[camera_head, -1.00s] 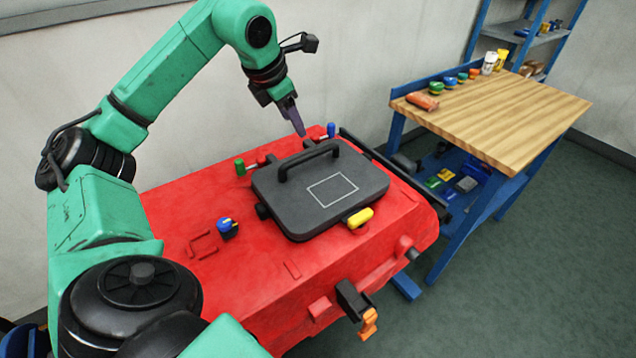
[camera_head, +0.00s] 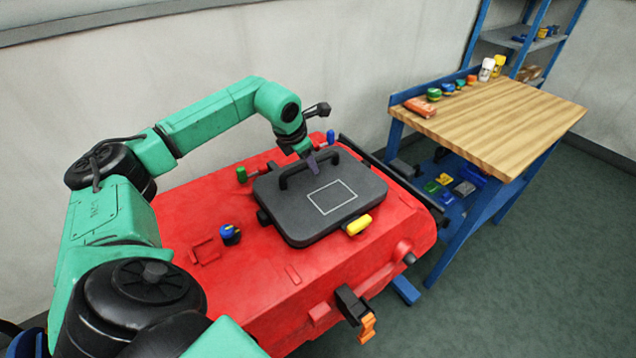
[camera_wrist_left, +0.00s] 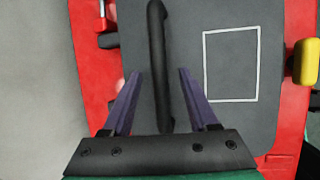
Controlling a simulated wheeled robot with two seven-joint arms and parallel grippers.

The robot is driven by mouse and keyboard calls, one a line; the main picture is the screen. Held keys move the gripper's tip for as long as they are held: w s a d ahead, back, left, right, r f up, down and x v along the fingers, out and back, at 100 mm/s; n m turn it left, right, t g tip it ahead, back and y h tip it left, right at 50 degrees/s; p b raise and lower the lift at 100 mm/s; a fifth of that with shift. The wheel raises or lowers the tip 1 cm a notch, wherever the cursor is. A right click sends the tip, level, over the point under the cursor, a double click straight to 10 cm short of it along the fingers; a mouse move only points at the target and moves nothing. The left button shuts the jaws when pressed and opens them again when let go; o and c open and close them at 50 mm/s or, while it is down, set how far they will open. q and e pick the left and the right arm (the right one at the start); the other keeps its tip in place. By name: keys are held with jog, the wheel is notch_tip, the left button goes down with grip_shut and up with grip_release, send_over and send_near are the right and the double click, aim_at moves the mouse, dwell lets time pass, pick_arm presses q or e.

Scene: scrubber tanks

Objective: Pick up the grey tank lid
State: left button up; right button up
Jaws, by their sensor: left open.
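The grey tank lid (camera_head: 352,207) lies flat on top of the red scrubber body, with a white square outline on it and a dark raised handle (camera_head: 301,163) along its far side. My left gripper (camera_head: 312,163) is at the handle, its fingers pointing down. In the left wrist view, the open fingers of my left gripper (camera_wrist_left: 158,98) stand on either side of the lid's handle (camera_wrist_left: 157,45), with a gap on both sides. The lid (camera_wrist_left: 190,75) fills the middle there. My right gripper is not in view.
The red scrubber body (camera_head: 180,222) carries a yellow latch (camera_head: 359,225), a blue knob (camera_head: 230,235) and a green knob (camera_head: 241,174) around the lid. A wooden-topped workbench (camera_head: 490,125) with small items stands to the right. A wall is behind.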

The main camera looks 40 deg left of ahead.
pick_arm(q)
jog(key=shift+f, duration=0.25)
dwell(0.3)
grip_shut()
dwell(1.3)
